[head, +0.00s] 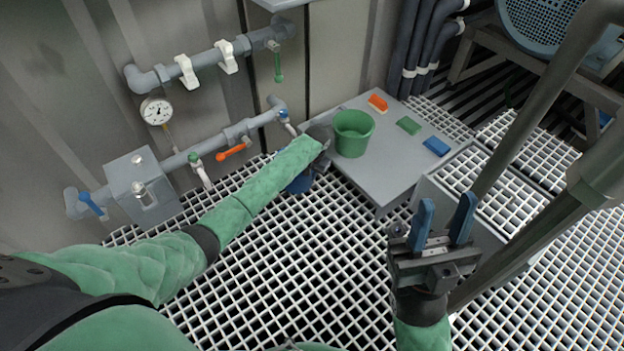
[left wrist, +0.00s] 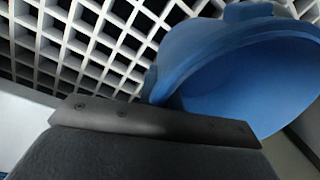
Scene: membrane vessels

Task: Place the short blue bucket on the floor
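The blue bucket (head: 300,183) shows in the head view as a small patch below my left forearm, beside the grey table. It fills the right side of the left wrist view (left wrist: 240,75), very close, with its opening turned toward the camera and the floor grating behind it. My left gripper (head: 320,135) is at the table's left edge, mostly hidden by its own sleeve; its fingertips and any grip on the bucket do not show. I cannot tell whether the bucket touches the floor. My right gripper (head: 443,222) is open and empty, with two blue fingers apart.
A green bucket (head: 352,132) stands on the grey table (head: 385,170) with orange, green and blue blocks or brushes. Pipes with valves (head: 210,130) and a gauge line the left wall. White floor grating (head: 320,260) is clear in front of the table. A large pipe (head: 540,110) crosses at right.

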